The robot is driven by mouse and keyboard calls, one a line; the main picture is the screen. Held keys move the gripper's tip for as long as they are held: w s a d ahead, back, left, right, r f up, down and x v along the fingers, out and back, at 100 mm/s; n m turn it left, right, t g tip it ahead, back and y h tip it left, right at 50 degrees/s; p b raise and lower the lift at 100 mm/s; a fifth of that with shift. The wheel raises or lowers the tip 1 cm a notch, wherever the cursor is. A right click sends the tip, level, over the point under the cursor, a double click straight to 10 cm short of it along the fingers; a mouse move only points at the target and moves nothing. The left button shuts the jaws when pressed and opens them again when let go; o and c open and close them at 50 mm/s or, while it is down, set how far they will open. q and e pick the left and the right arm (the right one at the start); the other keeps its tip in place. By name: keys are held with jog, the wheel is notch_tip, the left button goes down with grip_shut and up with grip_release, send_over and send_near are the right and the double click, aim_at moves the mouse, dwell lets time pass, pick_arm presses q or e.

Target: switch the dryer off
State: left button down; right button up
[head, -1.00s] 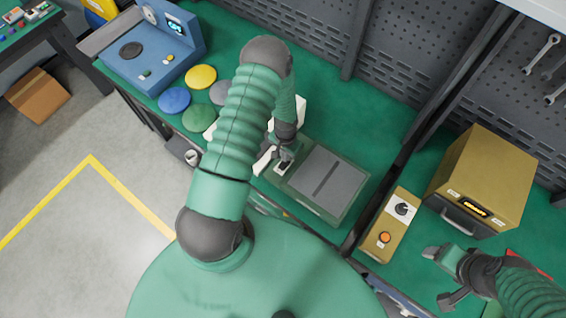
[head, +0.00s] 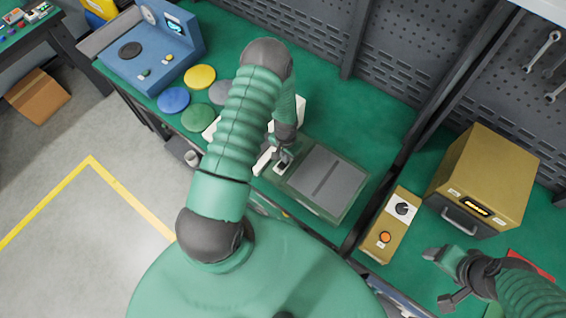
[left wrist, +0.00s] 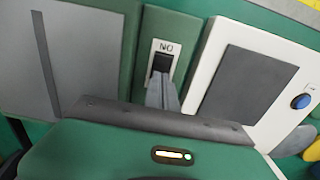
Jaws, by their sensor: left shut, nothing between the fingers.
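A green device (head: 352,205) with a slotted grey top plate (head: 325,178) stands on the bench; no label names it as the dryer. On its left strip is a black rocker switch (left wrist: 162,63) in a white plate, with lettering that reads "NO" in the left wrist view, likely "ON" upside down. My left gripper (head: 279,158) is over this strip. Its shut, empty fingertips (left wrist: 162,92) overlap the switch's lower edge; I cannot tell whether they touch it. My right gripper (head: 438,280) is open and empty at the lower right.
A white device (left wrist: 288,52) with a grey pad and blue button stands beside the green one, mostly behind my left arm in the head view. A yellow control box (head: 376,243) and yellow oven-like box (head: 490,175) stand right. Coloured discs (head: 200,77) lie left.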

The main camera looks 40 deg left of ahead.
pick_arm(q)
notch_tip(320, 180, up, 3)
jog(key=shift+d+f+p, duration=0.1)
jog(key=shift+p, duration=0.85)
notch_tip(320, 180, up, 4)
jog(key=p, duration=0.3)
jog(key=w+d+r+t+b, duration=0.1)
jog(key=w+d+r+b, duration=0.1)
jog(key=d+r+b, duration=0.55)
jog(key=s+d+r+m+t+b, duration=0.1)
jog(key=s+d+r+b, duration=0.2)
jog(key=s+d+b, duration=0.4)
jog(key=s+b, duration=0.1)
jog(key=b, duration=0.1)
jog(key=shift+s+d+t+b, duration=0.15)
jog(key=shift+t+b, duration=0.15)
